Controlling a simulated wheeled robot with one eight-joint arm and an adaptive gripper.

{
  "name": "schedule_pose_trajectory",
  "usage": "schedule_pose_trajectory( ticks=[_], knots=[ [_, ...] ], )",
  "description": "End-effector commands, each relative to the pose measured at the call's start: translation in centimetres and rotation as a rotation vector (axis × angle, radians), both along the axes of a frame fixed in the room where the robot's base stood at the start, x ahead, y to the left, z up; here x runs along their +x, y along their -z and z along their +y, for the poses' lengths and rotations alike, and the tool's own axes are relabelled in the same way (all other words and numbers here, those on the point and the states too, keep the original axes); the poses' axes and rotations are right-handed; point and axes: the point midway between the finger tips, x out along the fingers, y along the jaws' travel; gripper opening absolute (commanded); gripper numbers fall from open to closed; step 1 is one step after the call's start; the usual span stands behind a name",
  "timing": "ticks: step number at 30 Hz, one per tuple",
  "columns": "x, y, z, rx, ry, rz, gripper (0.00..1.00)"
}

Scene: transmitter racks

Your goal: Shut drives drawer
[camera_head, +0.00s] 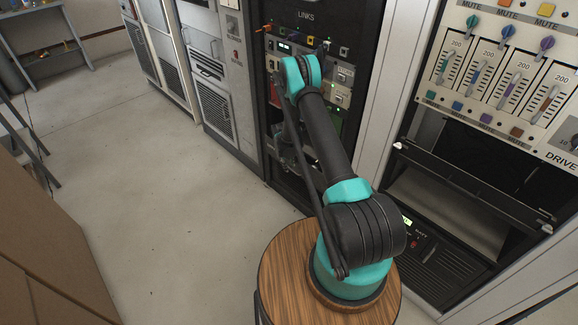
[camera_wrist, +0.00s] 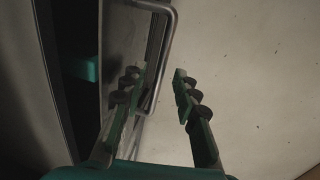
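The drives drawer (camera_head: 470,188) is in the rack at right in the head view, below the panel marked DRIVE. Its black front edge stands out from the rack, and a pale surface shows beneath it. My gripper (camera_wrist: 157,82) is open in the wrist view, its two fingers apart. A bent metal handle (camera_wrist: 168,50) on a grey panel reaches down between the fingers, nearer the left one; I cannot tell whether they touch. In the head view my gripper is low by the LINKS rack, left of the drives drawer, and is mostly hidden by my arm.
The LINKS rack (camera_head: 306,17) stands behind my arm. The slider panel (camera_head: 500,75) is above the drives drawer. A black vented unit (camera_head: 430,255) with a green display is below it. Grey cabinets (camera_head: 213,75) line the back.

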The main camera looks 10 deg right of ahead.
Motion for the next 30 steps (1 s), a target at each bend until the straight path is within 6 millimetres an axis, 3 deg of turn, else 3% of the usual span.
schedule_pose_trajectory(
  ticks=[3,10,23,30],
  knots=[
    [0.0,0.0,0.0,0.000,0.000,0.000,0.28],
    [0.0,0.0,0.0,0.000,0.000,0.000,0.00],
    [0.1,0.0,-0.1,0.000,0.000,0.000,0.00],
    [2.1,0.0,-2.8,0.000,0.003,-0.001,0.00]
  ],
)
